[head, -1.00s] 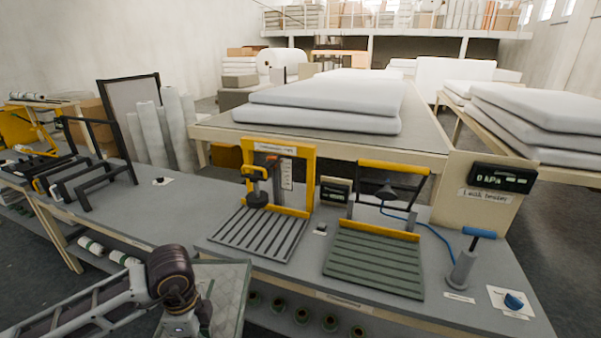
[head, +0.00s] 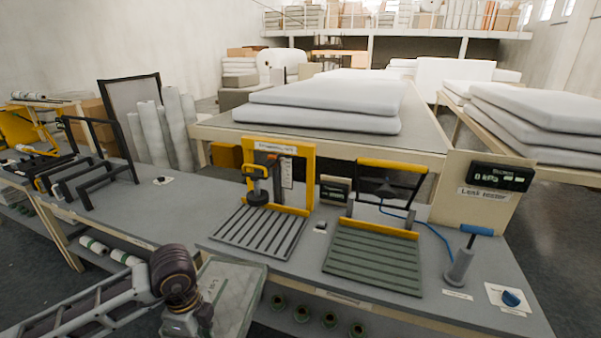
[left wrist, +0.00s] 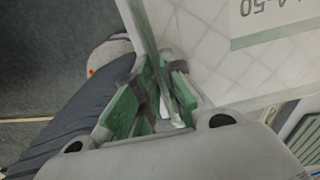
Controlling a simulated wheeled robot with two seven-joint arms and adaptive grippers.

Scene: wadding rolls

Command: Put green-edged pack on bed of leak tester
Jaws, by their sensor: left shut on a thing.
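The green-edged pack (head: 236,288) is a flat, pale quilted pad at the bottom of the head view. It is near the bench's front edge, and its lower part is cut off. My left gripper (head: 203,318) is shut on its edge. In the left wrist view, the green fingers (left wrist: 155,95) pinch the edge of the pack (left wrist: 190,45), which has a printed label. The leak tester's green slatted bed (head: 373,262) is bare, with its yellow-topped frame (head: 392,167) raised behind it. My right gripper is not in view.
A grey slatted bed with a yellow frame (head: 282,146) stands left of the tester. A blue-handled pump (head: 462,260), a blue knob (head: 512,298) and a blue hose are at right. The display (head: 500,177) stands behind. Black racks (head: 90,185) stand at left.

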